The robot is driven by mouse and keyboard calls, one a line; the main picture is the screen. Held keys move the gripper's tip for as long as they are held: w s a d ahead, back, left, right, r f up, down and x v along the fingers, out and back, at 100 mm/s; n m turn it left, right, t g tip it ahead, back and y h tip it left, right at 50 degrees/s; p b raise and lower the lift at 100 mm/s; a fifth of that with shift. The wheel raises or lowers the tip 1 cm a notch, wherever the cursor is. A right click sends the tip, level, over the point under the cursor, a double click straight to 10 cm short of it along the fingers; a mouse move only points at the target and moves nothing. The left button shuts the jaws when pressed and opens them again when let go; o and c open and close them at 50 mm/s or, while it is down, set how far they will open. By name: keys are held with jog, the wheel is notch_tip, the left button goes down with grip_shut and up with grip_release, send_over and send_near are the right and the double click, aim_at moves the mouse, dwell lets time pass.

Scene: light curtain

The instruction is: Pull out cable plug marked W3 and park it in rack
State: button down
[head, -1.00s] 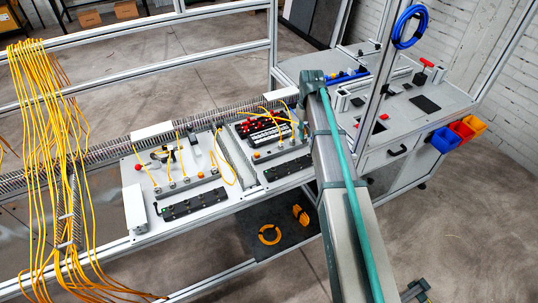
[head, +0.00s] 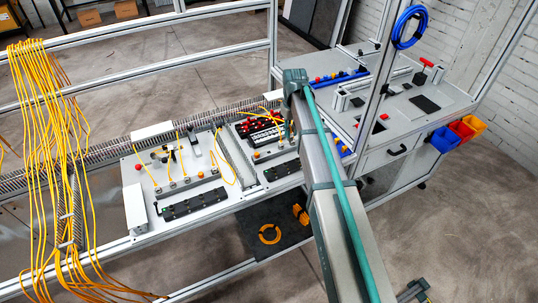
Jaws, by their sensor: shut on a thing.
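My gripper (head: 288,131) is small and mostly hidden by my arm at the right end of the right-hand panel. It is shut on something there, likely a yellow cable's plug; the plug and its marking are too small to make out. Yellow cables (head: 219,165) run to plugs along sockets on the two light panels. The label W3 cannot be read on any of them. A dark block with red parts and a white-striped front (head: 262,128) stands on the right-hand panel beside my gripper; I cannot tell whether it is the rack.
A black connector strip (head: 193,204) lies on the left-hand panel. A thick bundle of yellow cables (head: 48,120) hangs at the left. Frame posts and a grey workbench (head: 430,80) with colored bins (head: 462,131) stand at the right.

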jog(key=w+a, duration=0.1)
jog(key=a, duration=0.7)
dwell(0.7)
jog(key=shift+a+f, duration=0.1)
dwell(0.3)
jog(key=shift+f+b, duration=1)
jog(key=shift+f, duration=1.95)
jog(key=shift+f+b, duration=0.3)
jog(key=shift+f, duration=0.8)
dwell(1.4)
jog(key=c, duration=1)
grip_release()
jog(key=shift+c, duration=0.2)
